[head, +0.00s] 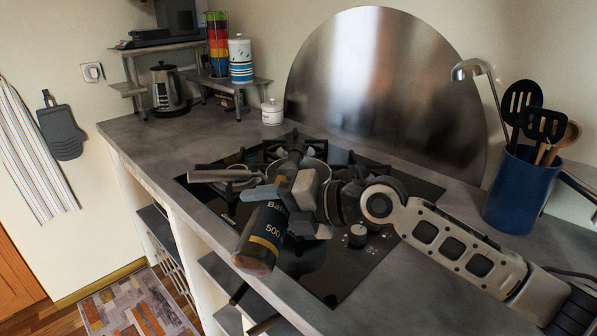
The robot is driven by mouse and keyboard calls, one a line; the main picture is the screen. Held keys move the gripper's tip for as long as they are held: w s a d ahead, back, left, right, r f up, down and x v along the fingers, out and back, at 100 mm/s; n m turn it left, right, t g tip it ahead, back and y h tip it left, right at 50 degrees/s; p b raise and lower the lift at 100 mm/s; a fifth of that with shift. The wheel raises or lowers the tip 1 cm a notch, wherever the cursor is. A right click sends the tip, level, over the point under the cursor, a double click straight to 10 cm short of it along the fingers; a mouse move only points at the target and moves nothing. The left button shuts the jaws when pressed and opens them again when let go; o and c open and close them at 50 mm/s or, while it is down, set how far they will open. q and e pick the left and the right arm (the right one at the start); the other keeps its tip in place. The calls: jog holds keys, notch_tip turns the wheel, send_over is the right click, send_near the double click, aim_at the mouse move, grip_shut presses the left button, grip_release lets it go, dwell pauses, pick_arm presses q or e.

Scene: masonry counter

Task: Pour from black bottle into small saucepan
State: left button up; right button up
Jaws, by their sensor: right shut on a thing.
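The black bottle (262,238) with a gold band and a partly readable label is in my right gripper (290,195). The jaws are closed around its middle. The bottle is tilted, its base towards me and its neck pointing away over the stove. The small saucepan (318,168) sits on the stove behind the gripper, its rim partly hidden by bottle and gripper. The bottle's neck overlaps the saucepan in the picture; I cannot tell the gap or whether anything flows. A grey handle (215,175) sticks out to the left. My left gripper is not in view.
The black stove (345,275) has burner grates and knobs. A blue utensil pot (522,190) stands at the right, near a ladle. A round metal splash plate (385,85) leans on the wall. A white jar (272,112) and kettle (167,88) stand further back. The left counter is clear.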

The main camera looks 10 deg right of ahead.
jog(key=shift+r+m+g, duration=0.3)
jog(key=shift+r+m, duration=0.1)
jog(key=shift+r, duration=0.5)
dwell(3.1)
